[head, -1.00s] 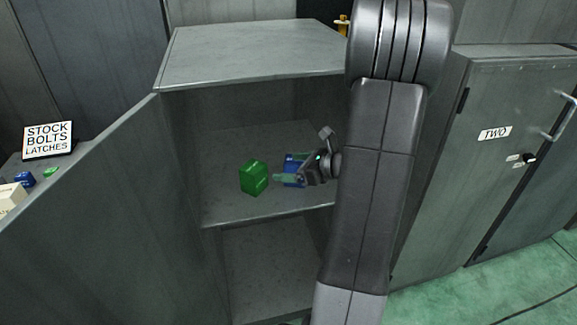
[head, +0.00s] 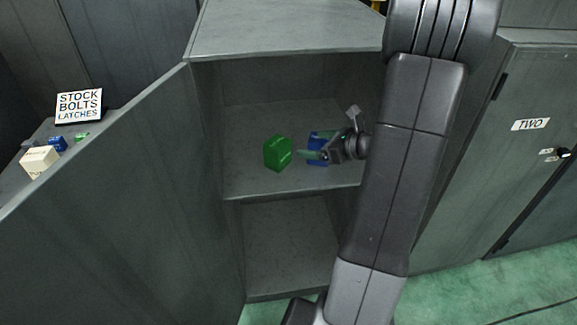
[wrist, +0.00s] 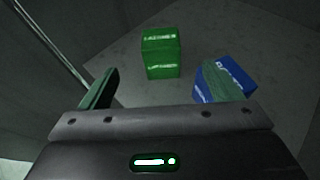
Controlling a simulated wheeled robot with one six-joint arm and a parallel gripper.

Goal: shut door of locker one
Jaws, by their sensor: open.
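The open locker, whose own label does not show, has its door (head: 110,215) swung out to the left in the head view. Its body has a flat top (head: 290,28) and a middle shelf (head: 245,185). A green box (head: 278,153) and a blue box (head: 317,150) stand on that shelf. They also show in the wrist view as the green box (wrist: 161,55) and the blue box (wrist: 236,80). My gripper (head: 306,152) is inside the opening, close to the blue box. In the wrist view my gripper (wrist: 165,90) is open, its fingers apart with nothing held.
A closed locker marked TWO (head: 530,124) stands at the right. At the left a sign (head: 79,105) reads STOCK BOLTS LATCHES, beside a cream box (head: 39,161) and small blue and green items. Green floor (head: 470,290) is clear at the lower right.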

